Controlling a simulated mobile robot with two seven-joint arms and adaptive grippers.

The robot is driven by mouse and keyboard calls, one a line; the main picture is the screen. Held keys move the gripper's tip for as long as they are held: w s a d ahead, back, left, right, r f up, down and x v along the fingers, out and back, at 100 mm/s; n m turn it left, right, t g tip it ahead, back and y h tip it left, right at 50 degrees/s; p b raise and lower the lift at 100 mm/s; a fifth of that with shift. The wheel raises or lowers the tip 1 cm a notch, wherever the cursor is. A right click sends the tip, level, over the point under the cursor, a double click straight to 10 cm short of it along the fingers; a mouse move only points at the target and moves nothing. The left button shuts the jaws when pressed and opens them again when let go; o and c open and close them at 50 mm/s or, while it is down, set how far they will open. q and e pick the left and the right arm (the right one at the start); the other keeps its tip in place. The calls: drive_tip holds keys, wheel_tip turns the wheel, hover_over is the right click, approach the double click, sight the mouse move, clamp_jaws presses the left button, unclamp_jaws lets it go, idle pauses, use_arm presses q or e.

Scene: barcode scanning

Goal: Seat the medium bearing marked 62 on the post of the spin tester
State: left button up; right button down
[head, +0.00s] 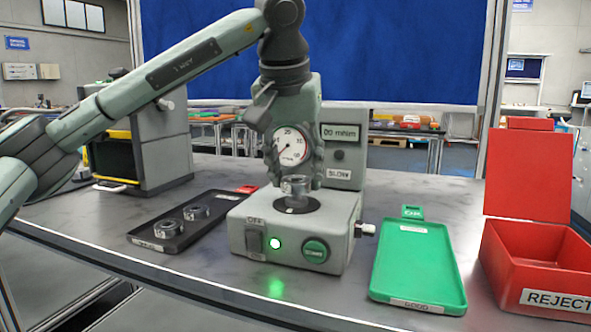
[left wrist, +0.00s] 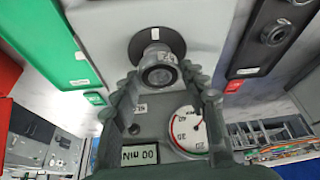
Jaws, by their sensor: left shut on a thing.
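The spin tester (head: 340,222) is a grey box with a lit green lamp, a green button and a black disc (head: 297,205) on top. My left gripper (head: 294,178) points down over the disc, shut on a steel bearing (head: 295,187). In the left wrist view the bearing (left wrist: 159,74) sits between the fingertips (left wrist: 163,82), with a mark that looks like 62. The disc (left wrist: 175,40) shows just beyond it. The bearing appears in line with the post and above the disc; I cannot tell whether it is around the post. My right gripper is out of view.
A black tray (head: 222,229) at the left holds two other bearings (head: 196,212). A green tray (head: 420,259) marked GOOD lies to the right. A red REJECT box (head: 550,258) stands at the far right. The tester's upright panel (head: 345,158) with a dial stands close behind my gripper.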

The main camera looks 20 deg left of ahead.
use_arm(q)
drive_tip(key=shift+f, duration=0.7)
idle(0.6)
drive_tip(key=o, duration=1.7)
wheel_tip(320, 180, up, 5)
drive_tip(key=p, duration=0.4)
drive_tip(key=shift+r, duration=1.25)
drive_tip(key=shift+f, duration=0.1)
